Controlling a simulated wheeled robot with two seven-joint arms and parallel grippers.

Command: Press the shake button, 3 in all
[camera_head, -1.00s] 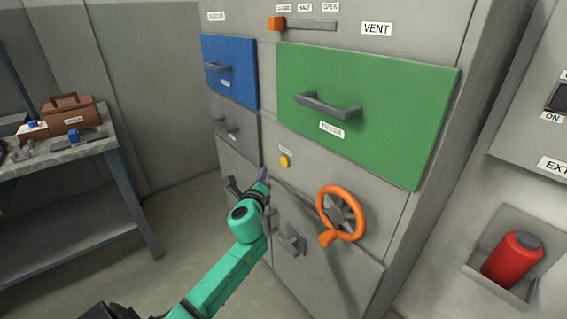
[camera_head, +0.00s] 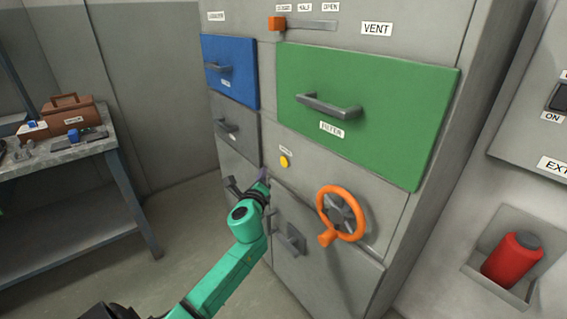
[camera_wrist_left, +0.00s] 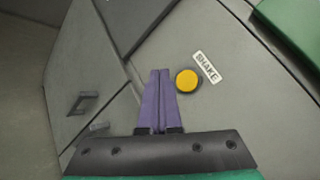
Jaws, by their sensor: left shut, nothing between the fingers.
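The shake button is a round yellow button (camera_head: 284,161) on the grey cabinet front, below the green drawer. In the left wrist view the yellow button (camera_wrist_left: 187,80) has a dark ring around it and a label reading SHAKE beside it. My left gripper (camera_head: 264,174) is just left of and below the button in the head view. In the wrist view its purple fingers (camera_wrist_left: 158,74) are together and empty, with the tips just left of the button in the picture. I cannot tell how far the tips are from the panel. My right gripper is not in view.
An orange handwheel (camera_head: 342,213) sticks out right of my left arm. The green drawer (camera_head: 365,110) and blue drawer (camera_head: 229,70) have protruding handles. A workbench (camera_head: 60,155) stands at left, and a red canister (camera_head: 511,260) sits at right. Open floor lies between bench and cabinet.

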